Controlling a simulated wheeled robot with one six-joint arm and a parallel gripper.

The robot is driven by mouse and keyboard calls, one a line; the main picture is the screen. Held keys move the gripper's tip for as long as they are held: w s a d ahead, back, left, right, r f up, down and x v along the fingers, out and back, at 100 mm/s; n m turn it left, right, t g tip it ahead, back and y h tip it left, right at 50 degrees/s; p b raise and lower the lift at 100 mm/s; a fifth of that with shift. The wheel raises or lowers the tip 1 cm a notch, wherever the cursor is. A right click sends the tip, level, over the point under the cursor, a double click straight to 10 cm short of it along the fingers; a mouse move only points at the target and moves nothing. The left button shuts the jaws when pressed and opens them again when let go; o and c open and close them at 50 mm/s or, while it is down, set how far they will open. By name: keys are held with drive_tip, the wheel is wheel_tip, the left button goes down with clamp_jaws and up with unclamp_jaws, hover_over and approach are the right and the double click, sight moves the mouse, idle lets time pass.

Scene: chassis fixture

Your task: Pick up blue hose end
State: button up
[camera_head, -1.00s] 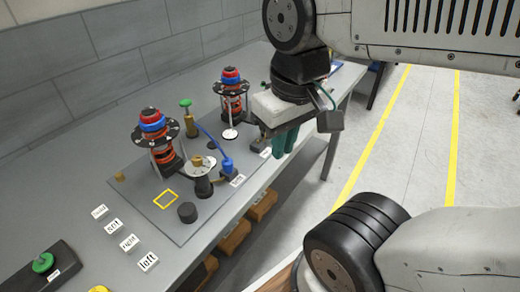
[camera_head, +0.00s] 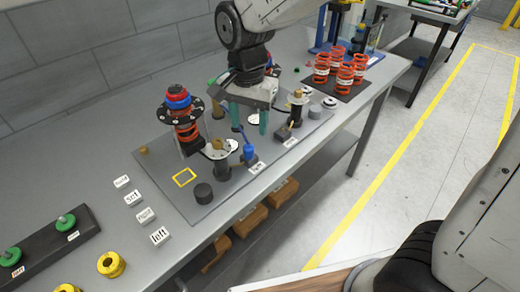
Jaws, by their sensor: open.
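The blue hose end (camera_head: 248,151) stands on a small dark block near the front edge of the grey fixture plate (camera_head: 205,209). A thin stretch of blue hose rises from it towards my gripper (camera_head: 250,126) and is partly hidden there. My gripper points down with its two teal fingers apart, one on each side of the upper hose. In this view it appears above and behind the hose end. I cannot tell whether a finger touches the hose.
A spring strut (camera_head: 185,122) with a red and blue top stands left of the gripper. White labels (camera_head: 160,236) lie left. Orange springs (camera_head: 345,68) stand on a dark mat behind right. The table's front left is partly clear.

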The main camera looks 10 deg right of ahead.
sight(248, 146)
drive_tip(key=f, duration=0.8)
drive_tip(key=shift+s+a, duration=0.25)
drive_tip(key=shift+s, duration=0.05)
drive_tip(key=shift+r, duration=0.1)
clamp_jaws()
